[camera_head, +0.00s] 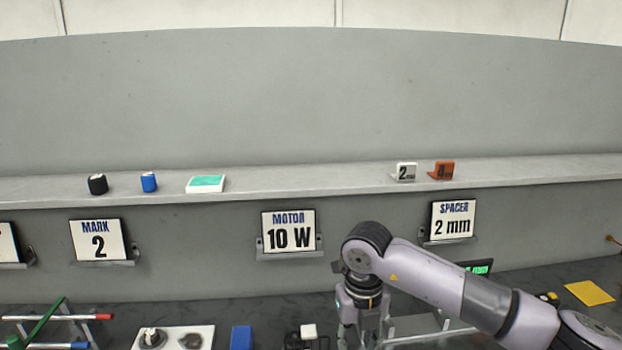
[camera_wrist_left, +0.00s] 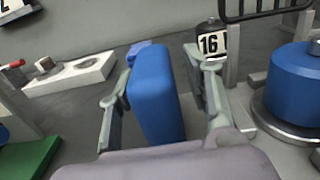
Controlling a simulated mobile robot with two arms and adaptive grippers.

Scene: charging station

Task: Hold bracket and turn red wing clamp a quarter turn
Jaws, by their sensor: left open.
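My left gripper (camera_wrist_left: 165,105) is open in the left wrist view. Its fingers stand on either side of a blue block (camera_wrist_left: 157,95), with a gap showing on the right side. The left gripper does not show in the head view. My right arm comes in from the right in the head view. Its gripper (camera_head: 362,322) points down at the bottom edge, and its fingertips cannot be made out. I cannot make out a red wing clamp or a bracket for it in either view.
A white plate with a knob (camera_head: 201,332) lies left of a small blue block (camera_head: 241,338). A red-tipped rod (camera_head: 104,317) is at the far left. A shelf (camera_head: 300,178) runs behind.

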